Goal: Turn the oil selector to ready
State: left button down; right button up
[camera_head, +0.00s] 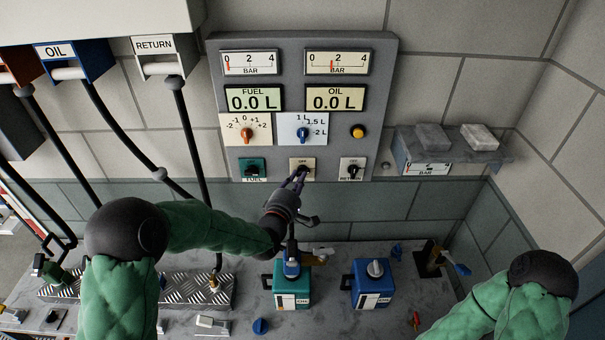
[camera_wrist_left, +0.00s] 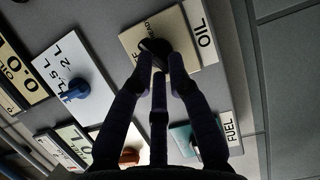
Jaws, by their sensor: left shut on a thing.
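The oil selector is a black knob (camera_wrist_left: 155,46) on a cream plate (camera_wrist_left: 190,42) marked OIL, seen at the top of the left wrist view. In the head view its plate (camera_head: 308,163) is in the bottom row of the grey panel, between the fuel and return selectors. My left gripper (camera_head: 299,177) reaches up to it from below. In the left wrist view the dark fingers (camera_wrist_left: 160,68) are closed around the knob. They hide part of the plate's lettering, and I cannot tell where the knob points. My right gripper is out of view; only its green-sleeved arm shows.
The fuel selector (camera_head: 252,168) and return selector (camera_head: 352,169) flank the knob closely. Dials and 0.0 L displays (camera_head: 335,98) are above. A teal can (camera_head: 291,293) and a blue can (camera_head: 370,290) stand on the bench below. Hoses (camera_head: 190,130) hang at left.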

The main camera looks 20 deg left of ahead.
pick_arm(q)
jog(key=shift+r+m+g, duration=0.3)
jog(key=shift+m+g, duration=0.1)
jog(key=shift+m, duration=0.8)
jog(key=shift+r, duration=0.1)
jog(key=shift+r+m+p, duration=0.15)
jog(key=shift+m+p, duration=0.25)
jog(key=c, duration=1.2)
grip_release()
jog(key=s+b, duration=0.1)
jog(key=s, duration=0.7)
jog(key=shift+a+r, duration=0.15)
jog(key=shift+r, duration=0.1)
jog(key=o, duration=0.5)
